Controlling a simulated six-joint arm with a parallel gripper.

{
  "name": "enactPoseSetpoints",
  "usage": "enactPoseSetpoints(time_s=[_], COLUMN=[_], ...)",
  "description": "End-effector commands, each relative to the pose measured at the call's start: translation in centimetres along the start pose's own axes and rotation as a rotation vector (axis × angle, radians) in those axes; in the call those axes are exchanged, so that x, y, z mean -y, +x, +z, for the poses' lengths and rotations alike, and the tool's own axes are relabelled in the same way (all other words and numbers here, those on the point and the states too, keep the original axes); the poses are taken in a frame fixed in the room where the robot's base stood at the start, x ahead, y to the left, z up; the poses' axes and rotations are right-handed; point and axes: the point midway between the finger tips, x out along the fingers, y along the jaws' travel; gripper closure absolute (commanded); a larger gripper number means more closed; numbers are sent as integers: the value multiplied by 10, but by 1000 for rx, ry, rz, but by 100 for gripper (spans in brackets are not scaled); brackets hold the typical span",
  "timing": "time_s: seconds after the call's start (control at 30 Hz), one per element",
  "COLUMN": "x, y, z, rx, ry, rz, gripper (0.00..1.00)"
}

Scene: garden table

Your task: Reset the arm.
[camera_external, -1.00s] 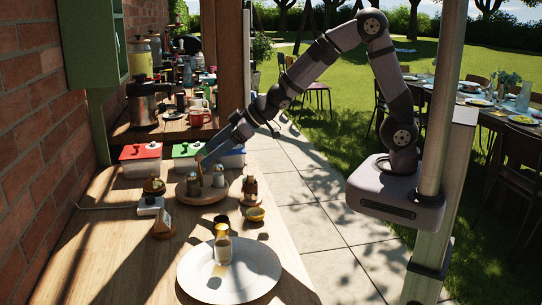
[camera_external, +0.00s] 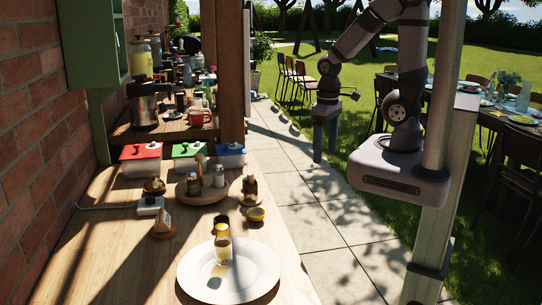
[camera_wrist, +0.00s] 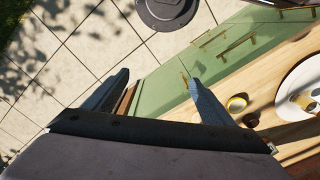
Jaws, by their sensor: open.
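My gripper (camera_external: 325,140) hangs pointing down over the paved path, to the right of the wooden counter (camera_external: 130,255). Its two fingers are apart with nothing between them. In the wrist view my gripper (camera_wrist: 158,82) shows both fingertips spread, with paving and the green cabinet side beyond them. My arm is folded back near its base, clear of the counter.
A post (camera_external: 446,110) stands beside my base. The path (camera_external: 290,180) is free.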

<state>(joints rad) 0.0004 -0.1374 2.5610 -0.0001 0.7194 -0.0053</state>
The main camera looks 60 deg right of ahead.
Motion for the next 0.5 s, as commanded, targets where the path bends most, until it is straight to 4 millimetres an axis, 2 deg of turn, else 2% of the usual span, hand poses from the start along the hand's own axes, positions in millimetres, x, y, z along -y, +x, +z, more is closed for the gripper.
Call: enactPoseSetpoints(time_s=[0.03,0.2,0.33,0.5], x=[0,0,0,0], y=[-30,-67,-84,-92], z=[0,0,0,0], rx=[0,-1,-1,-1], ry=[0,-1,-1,-1], rz=[0,1,1,1], gripper=[22,22,22,22])
